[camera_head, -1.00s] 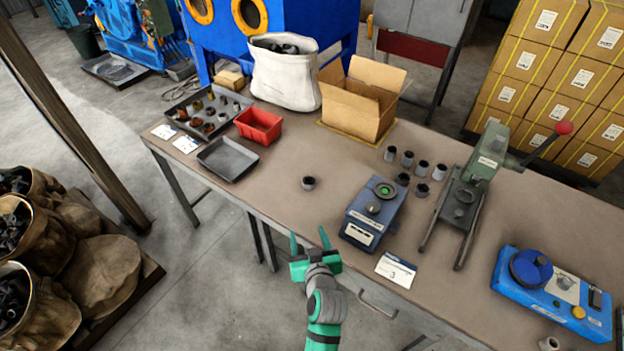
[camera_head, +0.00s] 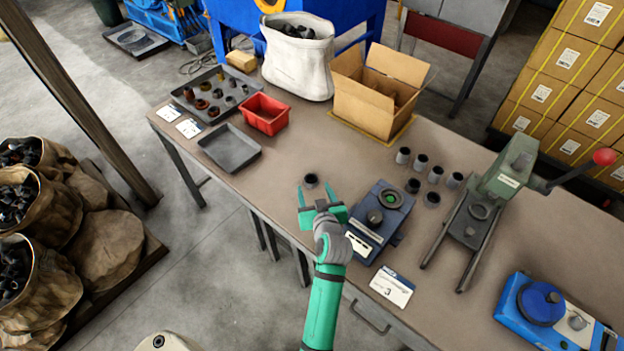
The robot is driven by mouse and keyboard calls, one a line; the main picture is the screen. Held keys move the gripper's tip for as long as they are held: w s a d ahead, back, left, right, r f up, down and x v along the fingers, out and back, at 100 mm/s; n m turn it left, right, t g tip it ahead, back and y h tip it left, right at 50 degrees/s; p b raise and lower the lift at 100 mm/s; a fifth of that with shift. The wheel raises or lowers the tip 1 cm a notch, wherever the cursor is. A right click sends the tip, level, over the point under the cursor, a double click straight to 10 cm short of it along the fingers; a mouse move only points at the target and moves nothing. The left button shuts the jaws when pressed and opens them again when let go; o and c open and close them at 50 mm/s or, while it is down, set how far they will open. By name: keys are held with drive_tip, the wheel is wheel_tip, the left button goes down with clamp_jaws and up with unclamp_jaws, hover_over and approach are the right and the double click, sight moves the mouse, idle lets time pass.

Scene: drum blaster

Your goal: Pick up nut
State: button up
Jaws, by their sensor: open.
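A small dark grey nut (camera_head: 311,181) with a round hole stands alone on the brown workbench (camera_head: 290,150), near its front edge. My green gripper (camera_head: 314,191) is open at the front edge of the bench, with the nut just beyond or between its fingertips; the exact gap and height are hard to tell. One finger is left of the nut and the other is right of it. Several similar nuts (camera_head: 420,163) stand in a group further right on the bench.
A blue device (camera_head: 376,217) with a green-lit dial stands close to my gripper's right. A green lever press (camera_head: 500,185) is further right. An empty grey tray (camera_head: 229,148), a red bin (camera_head: 264,114), a tray of parts (camera_head: 212,93) and an open carton (camera_head: 372,100) are behind.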

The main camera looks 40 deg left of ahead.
sight(310, 175)
drive_tip(key=shift+x, duration=3.35)
drive_tip(key=shift+w+d, duration=0.1)
drive_tip(key=shift+r, duration=0.1)
drive_tip(key=c, duration=1.3)
